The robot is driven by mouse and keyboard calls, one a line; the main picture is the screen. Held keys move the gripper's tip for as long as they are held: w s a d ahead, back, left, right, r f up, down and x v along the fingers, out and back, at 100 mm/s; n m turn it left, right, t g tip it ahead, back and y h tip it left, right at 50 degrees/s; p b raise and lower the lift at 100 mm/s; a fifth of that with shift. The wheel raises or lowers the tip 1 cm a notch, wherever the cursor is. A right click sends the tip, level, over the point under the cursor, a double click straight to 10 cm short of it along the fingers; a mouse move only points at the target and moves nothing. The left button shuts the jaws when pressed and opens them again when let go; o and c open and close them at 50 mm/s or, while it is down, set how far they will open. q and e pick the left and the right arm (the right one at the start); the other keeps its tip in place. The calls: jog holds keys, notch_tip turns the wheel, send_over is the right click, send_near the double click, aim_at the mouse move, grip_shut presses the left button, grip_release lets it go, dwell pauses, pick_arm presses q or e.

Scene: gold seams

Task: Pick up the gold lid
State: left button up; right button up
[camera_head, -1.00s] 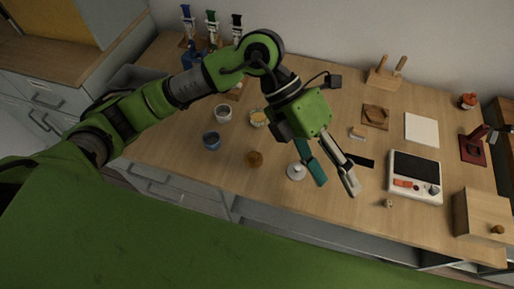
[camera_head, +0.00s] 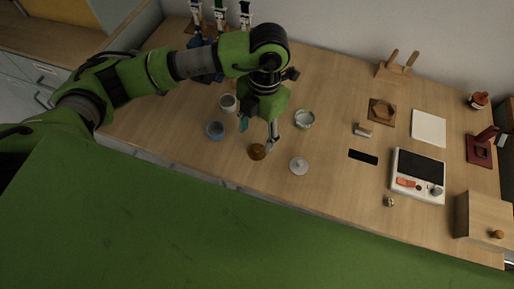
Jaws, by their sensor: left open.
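The gold lid (camera_head: 257,152) is a small round amber-brown piece on the wooden table, near the table's front edge. My left gripper (camera_head: 258,132) points down just behind and above it, with its fingers apart and nothing seen between them. One finger is teal and the other pale grey; the grey tip is close to the lid's right side. I cannot tell whether it touches. My right gripper is not in view.
A white lid (camera_head: 299,166) lies right of the gold lid. A scale-like device (camera_head: 418,177) and a wooden box (camera_head: 482,216) are farther right.

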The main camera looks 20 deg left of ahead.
aim_at(257, 147)
pick_arm(q)
jog(key=f, duration=0.1)
jog(key=f+p, duration=0.1)
jog(key=f, duration=0.1)
jog(key=s+f+p, duration=0.1)
jog(key=shift+d+f, duration=0.25)
jog(key=shift+f, duration=0.45)
jog(key=c, duration=0.8)
